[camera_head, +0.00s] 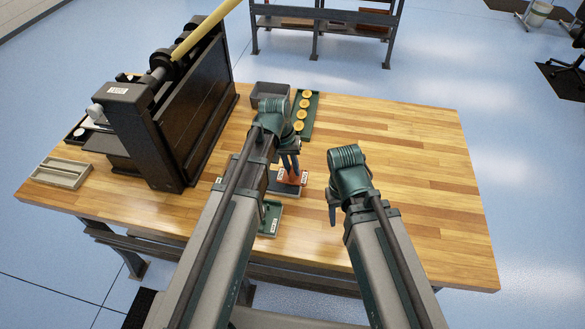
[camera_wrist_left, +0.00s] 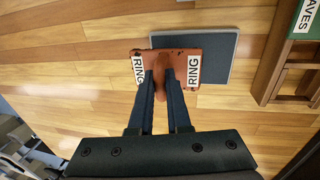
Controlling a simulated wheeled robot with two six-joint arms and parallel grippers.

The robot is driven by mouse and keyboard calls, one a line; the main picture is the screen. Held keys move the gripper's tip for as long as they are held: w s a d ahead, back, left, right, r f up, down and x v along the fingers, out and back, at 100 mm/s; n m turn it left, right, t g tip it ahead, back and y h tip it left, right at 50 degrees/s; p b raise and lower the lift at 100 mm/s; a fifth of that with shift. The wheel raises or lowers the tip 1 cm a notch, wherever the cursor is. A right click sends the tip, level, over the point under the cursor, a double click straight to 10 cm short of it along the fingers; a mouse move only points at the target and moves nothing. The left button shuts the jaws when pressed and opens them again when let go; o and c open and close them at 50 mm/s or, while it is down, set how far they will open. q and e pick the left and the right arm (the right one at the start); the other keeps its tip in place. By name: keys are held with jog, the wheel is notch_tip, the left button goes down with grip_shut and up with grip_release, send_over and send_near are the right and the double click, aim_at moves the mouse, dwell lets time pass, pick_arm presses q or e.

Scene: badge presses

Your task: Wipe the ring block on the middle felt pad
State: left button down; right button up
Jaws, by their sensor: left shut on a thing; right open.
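The ring block (camera_wrist_left: 172,57) is orange-brown with a white RING label at each end. My left gripper (camera_wrist_left: 165,82) is shut on its raised middle part. In the head view the block (camera_head: 291,182) shows just below the left gripper (camera_head: 292,168). A dark grey square pad (camera_wrist_left: 222,50) with a lighter rim lies partly behind the block; its edge also shows in the head view (camera_head: 284,190). I cannot tell whether the block touches it, or whether it is the middle one of several. My right gripper (camera_head: 332,208) is open and empty, right of the block.
A large dark press (camera_head: 165,120) stands at the table's left. A grey bin (camera_head: 268,92) and a green tray (camera_head: 312,118) with several gold discs are behind my left gripper. A green labelled holder (camera_head: 270,217) is in front. The table's right side is clear.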

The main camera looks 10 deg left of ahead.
pick_arm(q)
jog(key=shift+w+a, duration=0.15)
jog(key=shift+a, duration=3.4)
jog(key=shift+d, duration=0.1)
jog(key=shift+d, duration=3.5)
jog(key=shift+a, duration=0.1)
jog(key=shift+a, duration=3.5)
notch_tip(320, 180, up, 7)
jog(key=p, duration=0.7)
pick_arm(e)
notch_tip(320, 180, up, 7)
pick_arm(q)
jog(key=shift+f, duration=0.1)
pick_arm(e)
jog(key=shift+f, duration=0.1)
